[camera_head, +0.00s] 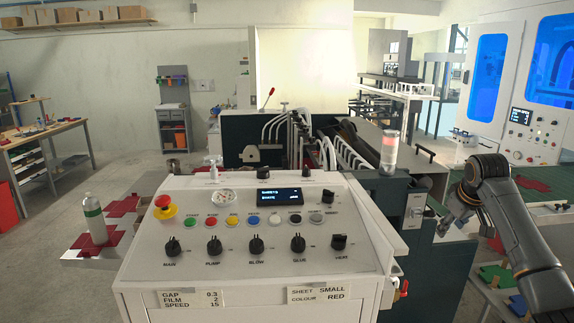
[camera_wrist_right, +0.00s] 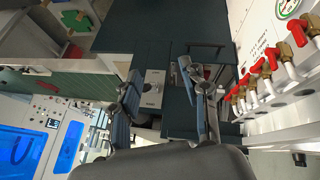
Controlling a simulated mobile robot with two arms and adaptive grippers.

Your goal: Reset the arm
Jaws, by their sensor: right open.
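My right arm comes in from the right in the head view, bent at its elbow. My right gripper (camera_head: 446,226) hangs beside the right side of the white control console (camera_head: 345,250), near a switch box (camera_head: 414,209). In the right wrist view the two fingers of this gripper (camera_wrist_right: 163,82) stand apart with nothing between them. Beyond them is a dark green machine panel (camera_wrist_right: 150,50) with a light plate on it. My left gripper is not in view.
A row of red-handled valves (camera_wrist_right: 262,75) lies close at the right in the wrist view. A signal lamp (camera_head: 389,150) stands behind the console. A bottle (camera_head: 95,220) stands at left. A white machine with blue windows (camera_head: 487,75) is at the back right.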

